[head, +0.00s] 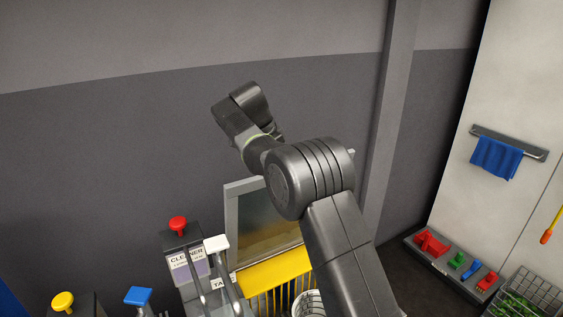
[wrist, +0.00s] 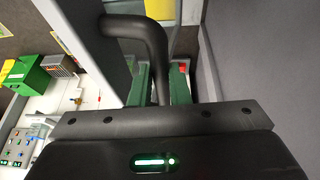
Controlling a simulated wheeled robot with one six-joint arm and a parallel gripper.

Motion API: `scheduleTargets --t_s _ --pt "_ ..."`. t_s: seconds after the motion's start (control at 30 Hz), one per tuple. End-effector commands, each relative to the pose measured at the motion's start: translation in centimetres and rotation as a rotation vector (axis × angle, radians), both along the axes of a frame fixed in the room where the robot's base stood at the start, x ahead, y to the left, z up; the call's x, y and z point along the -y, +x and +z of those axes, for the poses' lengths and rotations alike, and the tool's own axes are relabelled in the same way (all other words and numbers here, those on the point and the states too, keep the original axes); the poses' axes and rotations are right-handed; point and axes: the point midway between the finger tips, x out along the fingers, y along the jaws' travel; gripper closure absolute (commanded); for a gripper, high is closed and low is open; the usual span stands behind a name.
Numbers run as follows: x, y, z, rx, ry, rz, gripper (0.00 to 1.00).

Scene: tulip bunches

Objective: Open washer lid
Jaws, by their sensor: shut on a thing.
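The washer lid (head: 232,225) is a grey frame with a tinted pane. In the head view it appears to stand steeply upright behind a yellow edge, partly covered by my arm. In the wrist view, a long grey edge that looks like the lid frame (wrist: 90,38) bears a dark bent handle (wrist: 140,27). My gripper (wrist: 161,70) has green-lined fingers on both sides of the handle's bar and is shut on it. My gripper is not clearly visible in the head view.
Dispensers with a red knob (head: 178,224) and a white knob (head: 216,243) stand left of the lid. A yellow front panel (head: 270,273) is below it. A grey wall is behind. At right are a blue towel (head: 497,157) and a wire basket (head: 530,290).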

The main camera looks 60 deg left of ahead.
Motion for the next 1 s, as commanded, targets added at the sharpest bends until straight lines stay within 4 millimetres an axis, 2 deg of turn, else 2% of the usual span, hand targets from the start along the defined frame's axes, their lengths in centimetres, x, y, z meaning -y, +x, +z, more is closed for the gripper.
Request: scheduleTargets --t_s 0.03,0.27,0.3,0.37,0.4,0.77,1.0 --pt "0.0 -0.2 -1.1 -0.009 -0.013 0.001 1.00" --pt "0.0 -0.2 -1.1 -0.009 -0.014 0.001 1.00" --pt "0.0 -0.2 -1.1 -0.009 -0.014 0.001 0.76" --pt "0.0 -0.1 -1.0 -0.008 -0.012 0.001 0.64" --pt "0.0 -0.1 -0.9 -0.007 -0.011 0.001 0.62" --pt "-0.1 -0.3 0.1 -0.003 -0.006 0.001 0.62" --pt "-0.5 -1.6 3.3 -0.002 -0.003 0.002 0.62"
